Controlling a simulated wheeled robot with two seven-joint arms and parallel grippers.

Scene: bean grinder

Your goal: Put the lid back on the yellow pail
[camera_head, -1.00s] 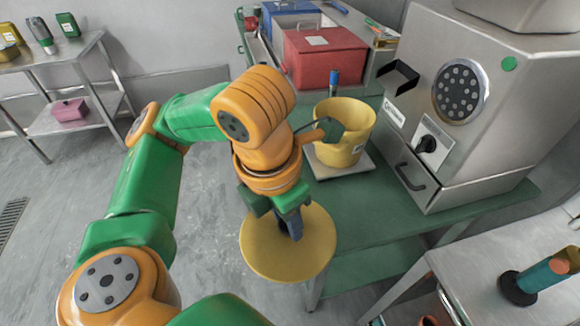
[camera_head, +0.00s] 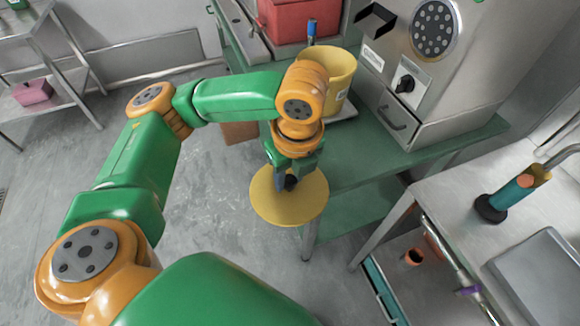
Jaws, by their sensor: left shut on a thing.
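The yellow lid (camera_head: 300,205) is a flat round disc, held level off the left front corner of the green table. My left gripper (camera_head: 288,182) is shut on the dark knob at the lid's middle. The yellow pail (camera_head: 342,80) stands upright on a white plate at the table's left side, behind my left wrist. Its left part is hidden by my arm, and a blue-handled tool (camera_head: 311,30) shows at its rim. The lid is apart from the pail, nearer to me and lower in the picture. My right gripper is not in view.
A steel grinder machine (camera_head: 450,70) stands right of the pail. A red box (camera_head: 290,18) is behind the pail. A steel side table (camera_head: 450,205) with a teal and orange cylinder (camera_head: 512,192) is at the right. The floor at the left is open.

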